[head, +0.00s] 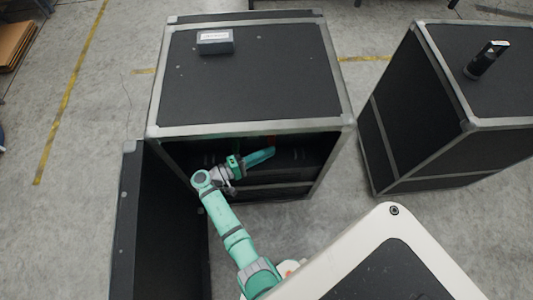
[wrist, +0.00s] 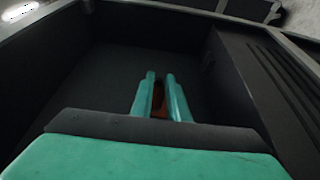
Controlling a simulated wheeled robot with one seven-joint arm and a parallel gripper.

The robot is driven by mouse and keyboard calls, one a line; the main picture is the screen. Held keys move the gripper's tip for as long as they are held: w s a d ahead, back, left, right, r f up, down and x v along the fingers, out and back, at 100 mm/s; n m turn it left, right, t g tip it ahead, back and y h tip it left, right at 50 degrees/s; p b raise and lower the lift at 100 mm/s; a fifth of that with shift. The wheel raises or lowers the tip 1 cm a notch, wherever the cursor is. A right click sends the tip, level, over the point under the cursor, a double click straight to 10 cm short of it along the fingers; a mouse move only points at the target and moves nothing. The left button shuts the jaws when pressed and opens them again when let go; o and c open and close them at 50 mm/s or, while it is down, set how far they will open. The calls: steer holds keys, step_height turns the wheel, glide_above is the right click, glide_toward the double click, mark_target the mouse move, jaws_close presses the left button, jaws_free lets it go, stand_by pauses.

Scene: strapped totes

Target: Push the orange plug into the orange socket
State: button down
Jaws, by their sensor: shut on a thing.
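My gripper (head: 270,153) reaches into the open front of a black case (head: 245,80) in the head view. In the wrist view, the two teal fingers of my gripper (wrist: 160,80) are close together with a dark orange piece, the orange plug (wrist: 158,104), between them. Most of the plug is hidden by the fingers. I cannot make out the orange socket in either view. A small dim red spot shows under the case's top edge in the head view, too small to identify. I cannot tell whether the plug touches anything ahead.
The case's open door (head: 128,220) stands at the left of my arm. A grey box (head: 215,41) lies on the case top. A second black case (head: 450,110) at the right carries a dark cylindrical object (head: 486,60). In the wrist view, a ribbed panel (wrist: 275,75) is at the right.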

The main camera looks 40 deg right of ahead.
steer(key=shift+w+d, duration=0.1)
steer(key=shift+w, duration=0.05)
steer(key=c, duration=1.6)
jaws_free()
steer(key=shift+c, duration=0.2)
steer(key=w+a, duration=0.1)
steer(key=a, duration=0.9)
steer(key=shift+w+a, duration=0.3)
steer(key=shift+a, duration=0.05)
steer(key=shift+f, duration=0.1)
